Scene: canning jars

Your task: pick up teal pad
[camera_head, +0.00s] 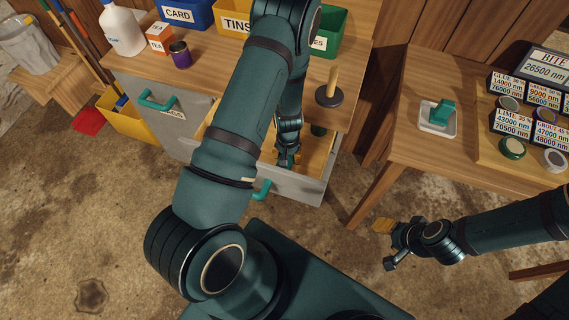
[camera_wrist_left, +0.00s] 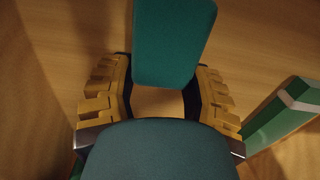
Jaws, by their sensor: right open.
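The teal pad (camera_wrist_left: 172,45) shows in the left wrist view as a flat teal block over a wooden surface. My left gripper (camera_wrist_left: 163,75) has its yellow-padded fingers on either side of the pad's near end. The pad nearly fills the gap, and I cannot tell whether the fingers press on it. In the head view my left gripper (camera_head: 287,158) reaches down into the open drawer, and its arm hides much of the inside. My right gripper (camera_head: 387,244) is open and empty above the floor, in front of the right table.
The drawer front (camera_head: 292,184) bounds my left gripper on the near side. A green, white-edged object (camera_wrist_left: 285,112) lies right of the fingers. A dark-based wooden-handled tool (camera_head: 329,96) stands on the bench. A teal object (camera_head: 443,110) sits in a white dish on the right table.

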